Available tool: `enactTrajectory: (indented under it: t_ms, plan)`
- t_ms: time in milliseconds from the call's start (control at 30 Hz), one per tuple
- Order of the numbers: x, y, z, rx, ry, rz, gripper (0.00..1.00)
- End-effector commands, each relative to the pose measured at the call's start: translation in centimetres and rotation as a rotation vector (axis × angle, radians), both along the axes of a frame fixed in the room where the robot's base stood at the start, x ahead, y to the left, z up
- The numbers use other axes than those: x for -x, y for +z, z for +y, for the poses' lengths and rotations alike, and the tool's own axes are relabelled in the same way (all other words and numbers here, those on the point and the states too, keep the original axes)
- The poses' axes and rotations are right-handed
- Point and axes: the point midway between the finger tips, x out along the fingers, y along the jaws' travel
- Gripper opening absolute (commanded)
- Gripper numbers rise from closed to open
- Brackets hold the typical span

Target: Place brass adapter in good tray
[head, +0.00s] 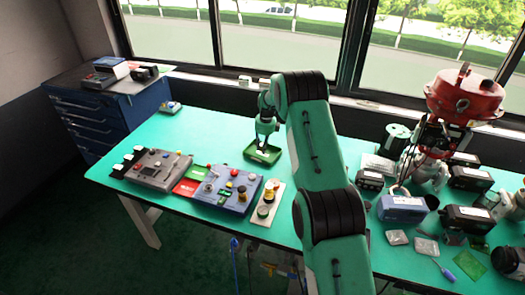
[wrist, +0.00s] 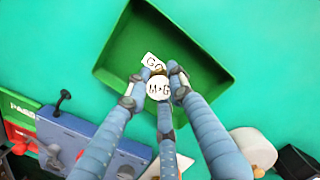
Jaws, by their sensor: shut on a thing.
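The good tray is the green tray (head: 275,158) on the bench; in the wrist view its bare floor (wrist: 195,50) fills the upper middle, with a white label (wrist: 152,60) partly hidden. My gripper (head: 262,146) is over the tray in the head view. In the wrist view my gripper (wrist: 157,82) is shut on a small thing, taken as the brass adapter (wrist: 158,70). Only a small brownish part of it shows between the fingertips, beside a round white face with lettering. Whether it touches the tray floor, I cannot tell.
A blue panel with knobs (head: 226,197) and a pale strip with round parts (head: 268,203) stand in front of the tray. A red and green marked board (head: 193,180) lies left. Cluttered devices and a red valve actuator (head: 466,95) stand right. The bench behind-left of the tray is clear.

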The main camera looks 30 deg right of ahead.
Motion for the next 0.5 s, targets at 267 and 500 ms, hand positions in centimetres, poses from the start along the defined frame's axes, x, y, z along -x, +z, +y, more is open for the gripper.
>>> enactTrajectory:
  t_ms: [267,500]
  plan:
    - [-0.02,-1.4,0.0,0.0,0.0,-0.001,0.0]
    - [0.0,-1.5,0.0,0.0,0.0,0.0,0.0]
